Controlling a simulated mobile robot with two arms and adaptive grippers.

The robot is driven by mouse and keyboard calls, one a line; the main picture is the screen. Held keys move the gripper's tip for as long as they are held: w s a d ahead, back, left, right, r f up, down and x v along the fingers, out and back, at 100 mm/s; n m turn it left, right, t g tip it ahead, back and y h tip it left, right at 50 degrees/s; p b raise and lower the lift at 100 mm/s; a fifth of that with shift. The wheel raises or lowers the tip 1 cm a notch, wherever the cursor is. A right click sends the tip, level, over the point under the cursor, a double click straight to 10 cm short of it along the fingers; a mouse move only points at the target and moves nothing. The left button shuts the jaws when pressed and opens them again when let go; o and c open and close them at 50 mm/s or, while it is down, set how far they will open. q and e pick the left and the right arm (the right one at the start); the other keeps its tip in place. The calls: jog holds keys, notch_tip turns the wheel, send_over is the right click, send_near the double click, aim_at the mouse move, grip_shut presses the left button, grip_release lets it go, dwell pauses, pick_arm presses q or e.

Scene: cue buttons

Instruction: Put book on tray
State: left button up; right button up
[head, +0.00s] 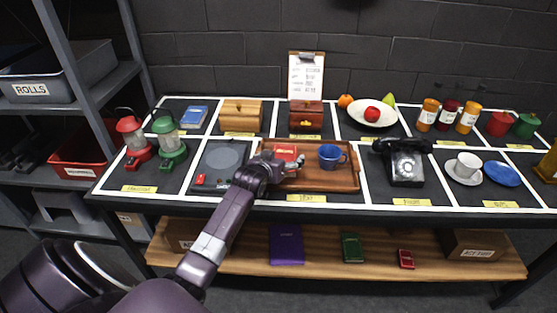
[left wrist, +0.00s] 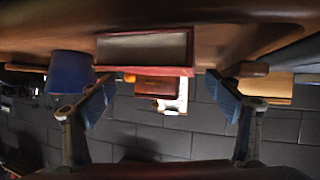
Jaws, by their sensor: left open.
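A red book (head: 286,152) lies on the brown wooden tray (head: 345,181), on the tray's left part. In the left wrist view, which is upside down, the book (left wrist: 145,48) shows its pale page edge and red cover. My left gripper (head: 287,165) is at the tray's left part, close to the book's near side. In the left wrist view its two fingers (left wrist: 158,84) are spread and empty, with the book just ahead between their tips. The gripper hides part of the book in the head view. My right gripper is not in view.
A blue mug (head: 329,157) stands on the tray right of the book. A turntable-like device (head: 222,158) is left of the tray, a black telephone (head: 405,165) right. A wooden box (head: 241,117) and red chest (head: 306,116) stand behind. More books lie on the lower shelf (head: 320,258).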

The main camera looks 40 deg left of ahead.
pick_arm(q)
jog(key=v, duration=1.1)
jog(key=shift+s+d+r, duration=0.1)
jog(key=shift+s+r, duration=0.05)
jog(key=shift+s, duration=0.25)
jog(key=s+d+f+m+g+h, duration=0.2)
jog(key=s+d+f+m+g, duration=0.15)
jog(key=s+d+f, duration=0.65)
jog(key=s+d+f+m+g+h, duration=0.1)
jog(key=s+d+g, duration=0.3)
jog(key=s, duration=0.6)
jog(key=s+d+f+m+g, duration=0.1)
jog(key=s+d+m+g, duration=0.1)
jog(key=s+d, duration=0.6)
jog(key=s+a+f+g, duration=0.1)
jog(key=s+f, duration=0.1)
jog(key=f, duration=1.1)
jog(key=s+a+f, duration=0.1)
jog(key=s+f, duration=0.1)
jog(key=f, duration=1.1)
jog(key=s+a+f+g, duration=0.1)
jog(key=s+a+f, duration=0.1)
jog(key=s+f, duration=1.5)
jog(key=shift+s+a, duration=0.2)
jog(key=shift+a, duration=0.2)
